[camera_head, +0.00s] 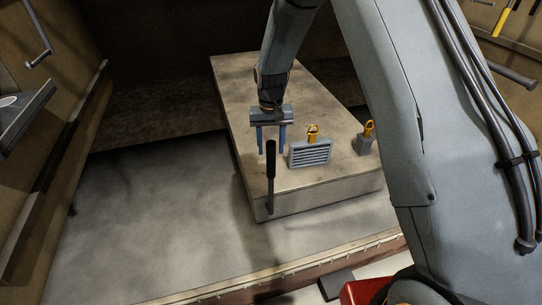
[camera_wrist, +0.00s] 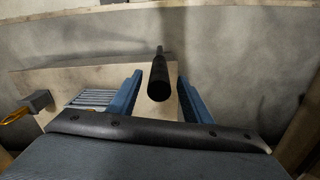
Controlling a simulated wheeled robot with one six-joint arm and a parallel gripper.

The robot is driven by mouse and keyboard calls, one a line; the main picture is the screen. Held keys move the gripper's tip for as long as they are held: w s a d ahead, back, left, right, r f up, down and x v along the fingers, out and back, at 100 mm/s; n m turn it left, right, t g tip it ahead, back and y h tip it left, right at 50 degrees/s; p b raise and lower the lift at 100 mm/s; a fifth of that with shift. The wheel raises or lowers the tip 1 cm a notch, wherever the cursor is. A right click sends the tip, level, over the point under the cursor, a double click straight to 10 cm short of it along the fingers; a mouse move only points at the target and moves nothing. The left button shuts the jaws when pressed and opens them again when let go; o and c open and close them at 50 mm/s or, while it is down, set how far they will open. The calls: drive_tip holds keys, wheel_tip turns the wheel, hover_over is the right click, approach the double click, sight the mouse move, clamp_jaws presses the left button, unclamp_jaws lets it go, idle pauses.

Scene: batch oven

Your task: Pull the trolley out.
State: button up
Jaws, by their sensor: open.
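The trolley (camera_head: 235,95) is a beige, flat-topped block standing on the grey floor of the oven chamber. An upright black handle (camera_head: 270,178) stands at its near left end. My gripper (camera_head: 271,151) is above that end, its two blue fingers open and pointing down. In the wrist view the black handle (camera_wrist: 159,80) shows between the two open fingers (camera_wrist: 160,75), apart from both as far as I can see. I cannot tell how deep the handle reaches between them. The trolley's wheels are not visible.
A grey louvred piece (camera_head: 310,154) with an orange loop and a small grey block (camera_head: 365,145) with another stand right of the handle. The chamber floor (camera_head: 150,220) left of the trolley is clear. A sill (camera_head: 290,270) crosses the front; a red object (camera_head: 362,291) lies outside.

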sight(271, 161)
drive_tip(key=shift+w+f, duration=0.2)
drive_tip(key=shift+w, duration=0.05)
drive_tip(key=shift+a+f, duration=0.15)
drive_tip(key=shift+f, duration=0.15)
drive_tip(key=shift+d+f+p, duration=0.2)
drive_tip(key=shift+f+p, duration=1)
drive_tip(key=shift+f, duration=2.2)
clamp_jaws()
